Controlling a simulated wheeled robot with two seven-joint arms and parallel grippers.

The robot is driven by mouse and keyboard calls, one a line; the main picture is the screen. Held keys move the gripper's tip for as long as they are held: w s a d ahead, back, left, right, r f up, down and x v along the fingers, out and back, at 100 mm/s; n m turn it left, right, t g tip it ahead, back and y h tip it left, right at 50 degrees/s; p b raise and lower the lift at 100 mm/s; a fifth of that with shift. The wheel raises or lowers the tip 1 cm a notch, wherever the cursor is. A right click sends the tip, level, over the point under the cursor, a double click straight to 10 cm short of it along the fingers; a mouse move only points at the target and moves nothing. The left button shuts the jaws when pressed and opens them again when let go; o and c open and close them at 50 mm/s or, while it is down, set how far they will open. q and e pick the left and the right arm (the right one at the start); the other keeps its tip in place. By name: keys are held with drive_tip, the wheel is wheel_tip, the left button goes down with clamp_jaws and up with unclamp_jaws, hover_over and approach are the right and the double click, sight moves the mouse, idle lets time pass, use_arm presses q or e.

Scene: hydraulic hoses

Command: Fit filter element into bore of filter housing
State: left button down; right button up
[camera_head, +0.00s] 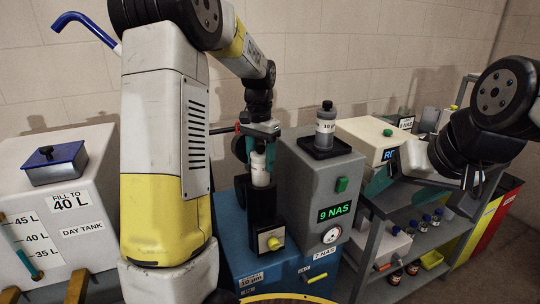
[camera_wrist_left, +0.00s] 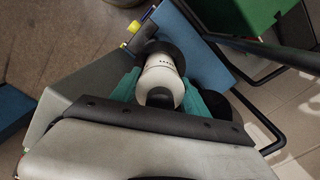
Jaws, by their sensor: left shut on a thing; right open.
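The white filter element (camera_head: 260,168) with a dark top is upright in my left gripper (camera_head: 259,142). The wrist view shows the element (camera_wrist_left: 160,80) between teal jaws (camera_wrist_left: 160,92), shut on it. The black filter housing (camera_head: 263,206) stands directly below, on the blue unit. The element's lower end meets or overlaps the housing's top in the head view; I cannot tell whether it is inside the bore, which is hidden. My right gripper (camera_head: 471,181) is open and empty at the right, in front of the shelf rack, away from the housing.
A grey counter box (camera_head: 310,180) showing 9 NAS stands close right of the housing, with a labelled bottle (camera_head: 325,128) in a black tray on top. A yellow knob (camera_head: 274,243) is on the housing's front. A day tank (camera_head: 60,225) stands left; a shelf rack (camera_head: 425,240) stands right.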

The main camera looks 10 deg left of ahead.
sight(260, 144)
use_arm(q)
drive_tip(key=shift+f, duration=2.35)
drive_tip(key=shift+r, duration=0.15)
drive_tip(key=shift+r, duration=3.75)
drive_tip(key=shift+f, duration=3.3)
